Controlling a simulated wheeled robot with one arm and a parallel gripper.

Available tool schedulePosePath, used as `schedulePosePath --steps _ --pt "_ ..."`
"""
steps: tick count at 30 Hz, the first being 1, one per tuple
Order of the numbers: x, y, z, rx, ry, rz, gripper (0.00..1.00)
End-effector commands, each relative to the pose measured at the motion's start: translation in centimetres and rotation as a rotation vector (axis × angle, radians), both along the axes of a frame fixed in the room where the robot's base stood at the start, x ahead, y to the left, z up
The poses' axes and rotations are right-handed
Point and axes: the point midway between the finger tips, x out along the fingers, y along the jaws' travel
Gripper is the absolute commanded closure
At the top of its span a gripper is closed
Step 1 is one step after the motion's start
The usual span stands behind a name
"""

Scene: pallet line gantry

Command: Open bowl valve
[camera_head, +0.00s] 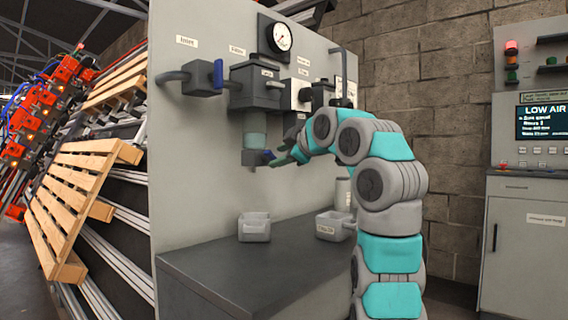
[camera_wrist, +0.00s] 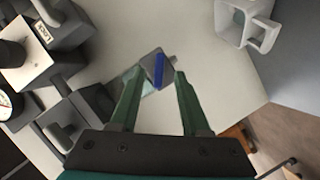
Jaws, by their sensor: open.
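The bowl valve (camera_head: 256,157) is a small grey block with a blue lever under the clear, greenish filter bowl (camera_head: 255,131) on the wall panel. My gripper (camera_head: 281,159) is open just right of it, with its green fingers pointing at it. In the wrist view, the blue lever (camera_wrist: 159,71) appears between the tips of my open gripper (camera_wrist: 159,78). I cannot tell whether the fingers touch it. The bowl (camera_wrist: 131,83) is partly hidden behind the left finger there.
An inlet valve with a blue lever (camera_head: 218,74) is at upper left, with a pressure gauge (camera_head: 278,38) above the filter. A small grey bin (camera_head: 254,228) and another bin (camera_head: 334,226) stand on the dark bench (camera_head: 240,262).

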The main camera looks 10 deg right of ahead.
Motion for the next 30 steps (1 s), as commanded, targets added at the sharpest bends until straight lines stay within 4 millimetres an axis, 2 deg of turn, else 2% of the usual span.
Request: schedulePosePath --steps 5,12,18,27,30 --pt "1.3 0.3 -0.2 0.003 -0.002 -0.002 0.53" --pt "4.7 1.4 -1.1 0.003 0.002 -0.002 0.53" --pt "6.6 2.1 -1.5 0.003 0.000 -0.003 0.53" --pt "7.0 2.1 -1.6 0.003 -0.002 -0.004 0.53" --pt "7.0 2.1 -1.6 0.003 -0.002 -0.004 0.65"
